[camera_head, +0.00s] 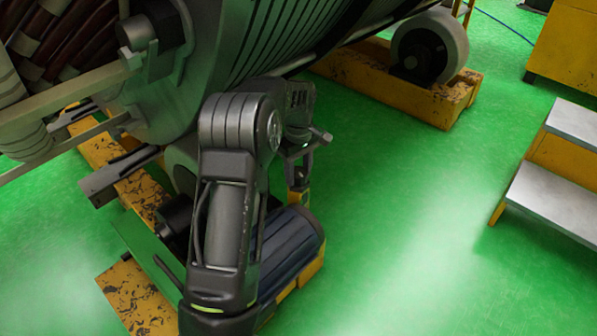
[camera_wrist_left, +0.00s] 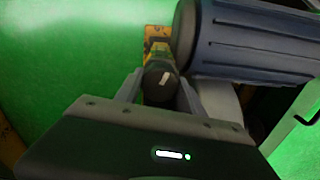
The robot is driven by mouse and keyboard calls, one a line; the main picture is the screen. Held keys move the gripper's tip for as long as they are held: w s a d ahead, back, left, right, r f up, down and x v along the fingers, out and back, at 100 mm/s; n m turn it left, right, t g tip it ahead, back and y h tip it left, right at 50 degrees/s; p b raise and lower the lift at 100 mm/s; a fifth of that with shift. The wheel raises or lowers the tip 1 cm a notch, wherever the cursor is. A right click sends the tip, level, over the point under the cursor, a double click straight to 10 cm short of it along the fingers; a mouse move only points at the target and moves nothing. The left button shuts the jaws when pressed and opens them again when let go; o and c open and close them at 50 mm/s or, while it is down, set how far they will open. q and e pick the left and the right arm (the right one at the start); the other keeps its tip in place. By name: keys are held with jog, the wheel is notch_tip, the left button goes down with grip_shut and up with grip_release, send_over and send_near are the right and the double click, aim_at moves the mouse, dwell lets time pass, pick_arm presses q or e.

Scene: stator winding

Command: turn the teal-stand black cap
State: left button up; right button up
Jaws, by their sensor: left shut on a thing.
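In the left wrist view, a black cap (camera_wrist_left: 161,82) with a white mark on its face sits between the fingers of my left gripper (camera_wrist_left: 160,90). The fingers are shut on it, one on each side. A yellow body shows behind the cap, beside a dark blue ribbed motor (camera_wrist_left: 250,42). In the head view my left gripper (camera_head: 299,178) points down beside the motor (camera_head: 288,245), and the cap cannot be made out there. I cannot make out a teal stand. My right gripper is not in view.
A large grey stator (camera_head: 215,60) rises close behind my left arm, over worn yellow supports (camera_head: 430,95) with a roller (camera_head: 432,45). Grey-topped yellow steps (camera_head: 560,200) stand at the right. The green floor (camera_head: 415,200) between is clear.

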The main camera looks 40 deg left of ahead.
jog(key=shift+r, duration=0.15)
pick_arm(q)
jog(key=shift+r+m+p, duration=0.15)
jog(key=shift+m+p, duration=0.75)
jog(key=shift+p, duration=0.05)
jog(key=m+p, duration=0.3)
jog(key=m, duration=0.1)
jog(key=m+p, duration=0.1)
jog(key=m, duration=0.2)
jog(key=shift+m+p, duration=0.35)
jog(key=shift+m, duration=0.05)
jog(key=m+p, duration=0.1)
jog(key=m, duration=0.3)
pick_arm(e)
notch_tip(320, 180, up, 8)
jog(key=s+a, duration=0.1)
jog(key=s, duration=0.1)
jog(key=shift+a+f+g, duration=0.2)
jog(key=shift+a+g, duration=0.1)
pick_arm(q)
jog(key=shift+f, duration=0.2)
jog(key=o, duration=1.4)
jog(key=shift+c, duration=0.2)
